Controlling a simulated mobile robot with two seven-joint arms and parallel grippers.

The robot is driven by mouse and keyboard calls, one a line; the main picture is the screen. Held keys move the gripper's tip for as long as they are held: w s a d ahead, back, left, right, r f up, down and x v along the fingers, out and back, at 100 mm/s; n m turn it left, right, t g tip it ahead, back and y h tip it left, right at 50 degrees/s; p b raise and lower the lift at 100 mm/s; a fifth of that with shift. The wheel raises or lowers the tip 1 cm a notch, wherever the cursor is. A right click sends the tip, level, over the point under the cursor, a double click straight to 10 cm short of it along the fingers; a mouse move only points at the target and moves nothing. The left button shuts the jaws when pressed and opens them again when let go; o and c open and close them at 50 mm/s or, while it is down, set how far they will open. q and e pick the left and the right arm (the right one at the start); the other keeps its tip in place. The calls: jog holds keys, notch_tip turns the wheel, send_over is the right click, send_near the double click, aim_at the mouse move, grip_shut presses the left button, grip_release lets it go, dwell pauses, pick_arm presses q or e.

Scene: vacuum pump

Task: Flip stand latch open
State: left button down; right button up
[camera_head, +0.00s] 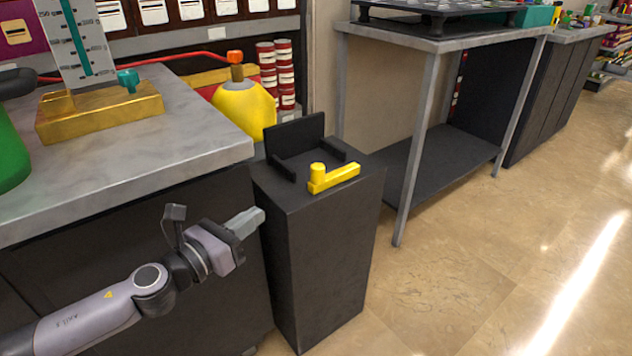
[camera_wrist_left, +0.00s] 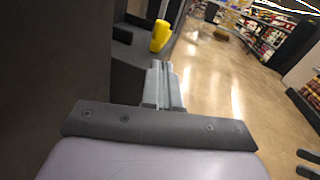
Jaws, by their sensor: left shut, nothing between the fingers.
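The yellow stand latch (camera_head: 333,178) lies on top of the black stand (camera_head: 318,235), an arm with a round knob at its left end. The stand has a black upright plate and two low black side pieces behind the latch. My left gripper (camera_head: 250,220) is at the left of the stand, lower than its top and apart from the latch. Its fingers are shut and empty. In the left wrist view the shut fingers (camera_wrist_left: 163,85) point forward, with the yellow latch (camera_wrist_left: 160,36) beyond them.
A grey-topped bench (camera_head: 190,118) with a brass-based gauge (camera_head: 100,110) stands at the left. A yellow tank (camera_head: 245,108) with an orange cap is behind the stand. A metal table (camera_head: 440,42) stands behind right. The floor at right is clear.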

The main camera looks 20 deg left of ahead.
pick_arm(q)
jog(key=shift+w+r+m, duration=0.1)
jog(key=shift+w+m, duration=0.4)
pick_arm(e)
jog(key=shift+w+f, duration=0.15)
jog(key=shift+w, duration=0.25)
pick_arm(q)
jog(key=shift+w, duration=0.1)
send_near(312, 174)
jog(key=x, duration=0.5)
jog(key=shift+w+d+b, duration=0.1)
jog(key=shift+w+b, duration=0.15)
jog(key=shift+b, duration=0.1)
jog(key=shift+w+d, duration=0.25)
jog(key=shift+w, duration=0.35)
pick_arm(e)
jog(key=shift+a, duration=0.2)
jog(key=shift+w, duration=0.1)
